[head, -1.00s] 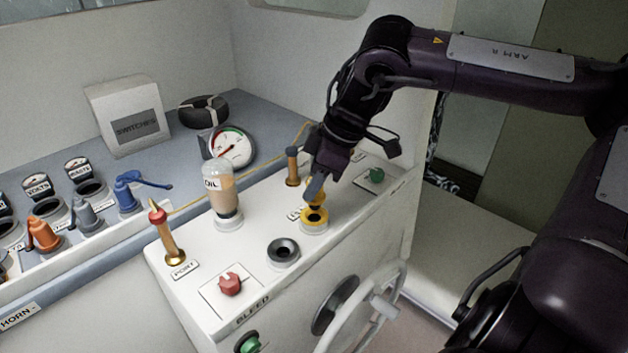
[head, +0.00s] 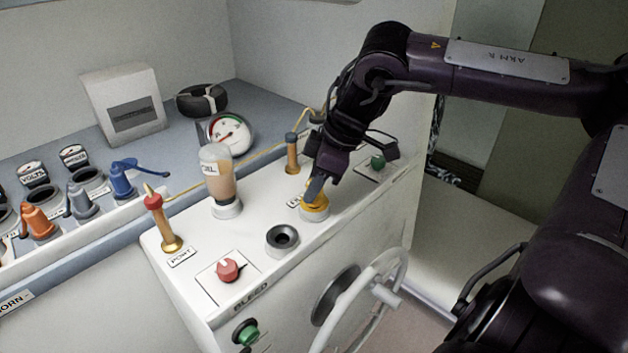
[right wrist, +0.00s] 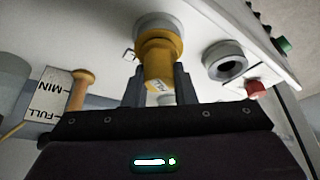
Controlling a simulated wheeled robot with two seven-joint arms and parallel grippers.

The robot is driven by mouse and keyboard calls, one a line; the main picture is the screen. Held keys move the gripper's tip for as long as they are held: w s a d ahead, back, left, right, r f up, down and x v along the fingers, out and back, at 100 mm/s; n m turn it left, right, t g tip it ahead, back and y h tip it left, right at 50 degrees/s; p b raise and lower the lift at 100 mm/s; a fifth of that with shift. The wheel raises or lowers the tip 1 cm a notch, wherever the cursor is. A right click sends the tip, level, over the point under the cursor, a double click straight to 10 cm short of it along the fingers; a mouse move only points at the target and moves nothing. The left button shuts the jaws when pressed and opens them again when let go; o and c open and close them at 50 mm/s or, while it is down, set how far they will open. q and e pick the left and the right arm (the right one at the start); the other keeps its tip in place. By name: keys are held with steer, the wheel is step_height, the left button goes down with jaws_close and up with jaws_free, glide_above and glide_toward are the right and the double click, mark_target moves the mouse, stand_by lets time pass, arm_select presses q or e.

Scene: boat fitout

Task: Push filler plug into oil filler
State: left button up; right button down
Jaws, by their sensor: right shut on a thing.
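The yellow filler plug (right wrist: 160,72) is between the fingers of my right gripper (head: 314,192), which is shut on it. My left gripper is out of view.
The oil bottle (head: 219,182), a dark round socket (head: 282,238) and a red knob (head: 228,269) are on the console. A white wheel (head: 385,290) is in front.

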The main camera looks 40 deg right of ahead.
stand_by(0.3)
steer(key=c, duration=1.1)
jaws_free()
steer(key=b+v, duration=0.1)
steer(key=v, duration=0.6)
steer(key=shift+r+b, duration=0.3)
steer(key=shift+s+d, duration=0.1)
